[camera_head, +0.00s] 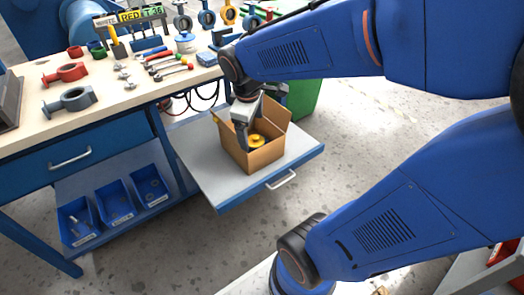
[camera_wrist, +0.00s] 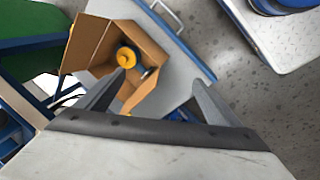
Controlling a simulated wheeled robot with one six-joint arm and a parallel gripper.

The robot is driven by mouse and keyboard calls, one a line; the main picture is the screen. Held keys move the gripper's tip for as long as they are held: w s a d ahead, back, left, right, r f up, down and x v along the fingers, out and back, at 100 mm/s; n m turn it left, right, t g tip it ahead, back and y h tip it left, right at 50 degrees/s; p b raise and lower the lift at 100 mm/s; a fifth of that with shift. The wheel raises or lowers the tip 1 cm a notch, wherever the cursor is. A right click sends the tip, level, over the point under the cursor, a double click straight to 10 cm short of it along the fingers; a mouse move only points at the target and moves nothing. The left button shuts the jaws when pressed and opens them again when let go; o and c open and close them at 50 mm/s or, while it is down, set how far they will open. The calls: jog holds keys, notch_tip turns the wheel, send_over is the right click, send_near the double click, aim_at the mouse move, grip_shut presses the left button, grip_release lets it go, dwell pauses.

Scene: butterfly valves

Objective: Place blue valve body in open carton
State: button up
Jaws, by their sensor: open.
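The open carton (camera_head: 262,158) stands on a grey pull-out shelf with its flaps up. A round yellow part (camera_head: 257,141) lies inside it. In the wrist view the carton (camera_wrist: 87,42) shows the yellow part (camera_wrist: 127,57) with a small dark, bluish piece (camera_wrist: 147,71) beside it; I cannot tell whether that piece is the blue valve body. My gripper (camera_head: 243,143) is over the carton, pointing down. In the wrist view my gripper (camera_wrist: 158,82) has its fingers wide apart with nothing between them. A blue ring-shaped valve body (camera_head: 207,18) stands at the back of the workbench.
The shelf (camera_head: 205,172) is bare around the carton. Blue bins (camera_head: 115,203) sit on the lower shelf. A green container (camera_head: 304,98) stands behind the carton.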

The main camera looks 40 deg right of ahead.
jog(key=s+a+r+m+t+y, duration=0.1)
jog(key=s+a+m, duration=0.1)
jog(key=s, duration=0.4)
jog(key=s+a+r+m+t+y, duration=0.1)
jog(key=s+a+m, duration=0.2)
jog(key=s+m, duration=0.2)
jog(key=shift+s+r, duration=0.4)
jog(key=shift+s, duration=0.5)
jog(key=shift+a, duration=0.1)
